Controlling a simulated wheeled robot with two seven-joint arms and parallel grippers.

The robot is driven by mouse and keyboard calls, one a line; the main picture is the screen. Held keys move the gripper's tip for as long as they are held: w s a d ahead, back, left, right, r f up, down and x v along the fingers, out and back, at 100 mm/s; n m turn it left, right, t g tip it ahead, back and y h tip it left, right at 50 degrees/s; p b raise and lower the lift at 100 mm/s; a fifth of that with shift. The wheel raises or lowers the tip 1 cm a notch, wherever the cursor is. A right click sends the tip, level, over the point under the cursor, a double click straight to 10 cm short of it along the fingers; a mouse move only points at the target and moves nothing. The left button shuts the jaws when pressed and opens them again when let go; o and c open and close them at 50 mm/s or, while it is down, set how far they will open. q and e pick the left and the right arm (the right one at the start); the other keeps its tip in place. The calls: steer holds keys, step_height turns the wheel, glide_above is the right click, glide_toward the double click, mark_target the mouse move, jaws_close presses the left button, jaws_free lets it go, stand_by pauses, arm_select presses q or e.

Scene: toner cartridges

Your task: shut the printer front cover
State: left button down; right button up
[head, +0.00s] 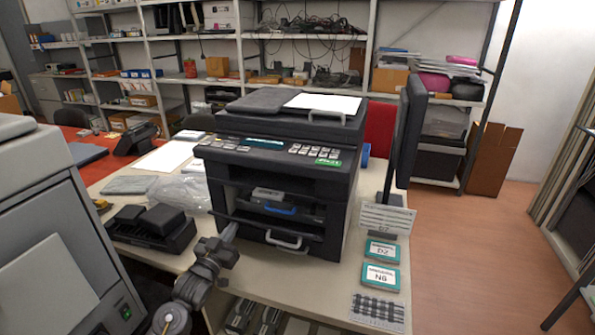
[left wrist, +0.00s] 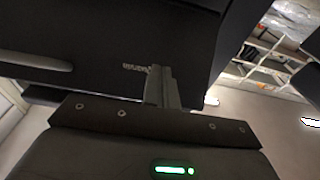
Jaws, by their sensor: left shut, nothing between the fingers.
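The dark printer (head: 334,205) stands on the table in the middle of the head view. Its front bay is open, and a cartridge with a blue handle (head: 279,210) shows inside. The front cover (head: 250,226) is folded down below the bay, with a pale handle (head: 284,240) at its front edge. My left gripper (head: 230,232) is shut and empty, at the left part of the cover; I cannot tell whether it touches. In the left wrist view its closed fingers (left wrist: 162,85) are in front of a dark printer surface (left wrist: 110,60). My right gripper is not in view.
A black phone-like device (head: 150,226) and a plastic bag (head: 183,192) lie left of the printer. A grey machine (head: 50,240) stands at the far left. A monitor (head: 408,130), a sign (head: 387,218) and labelled boxes (head: 381,275) are on the right.

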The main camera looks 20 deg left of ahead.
mark_target(235, 218)
arm_select(q)
steer(key=shift+w+r, duration=0.4)
steer(key=shift+r, duration=0.1)
steer(key=shift+w+r+p, duration=0.25)
steer(key=shift+w+r, duration=0.1)
steer(key=shift+w, duration=0.2)
steer(key=shift+w+r+p, duration=0.2)
steer(key=shift+w+r, duration=0.15)
steer(key=shift+w, duration=0.45)
